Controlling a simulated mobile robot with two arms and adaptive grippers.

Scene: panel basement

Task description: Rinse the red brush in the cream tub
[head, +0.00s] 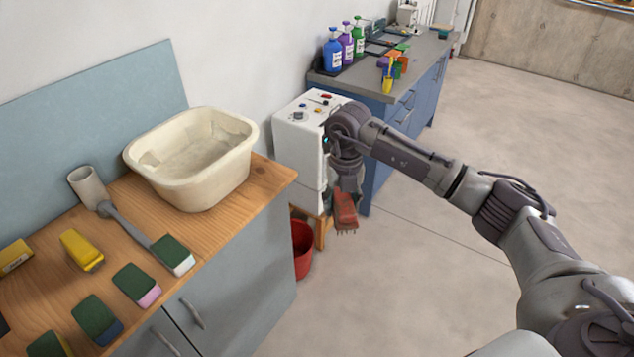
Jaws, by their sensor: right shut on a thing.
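The cream tub (178,187) stands on the right part of the wooden counter, near its right end. Its inside looks pale, and I cannot tell how much water it holds. My right gripper (346,190) points down beyond the counter's right end, in front of the white appliance. It is shut on the red brush (346,212), which hangs below the fingers with its bristles downward. The brush is apart from the tub, to its right and lower in the picture. My left gripper is not in view.
On the wooden counter (222,231) lie several sponges (130,281) and a grey cup-shaped thing (88,187) with a handle. A white appliance (296,148) stands beyond the counter, with a red bucket (302,249) below. A blue cabinet holds bottles (332,55). The floor at right is clear.

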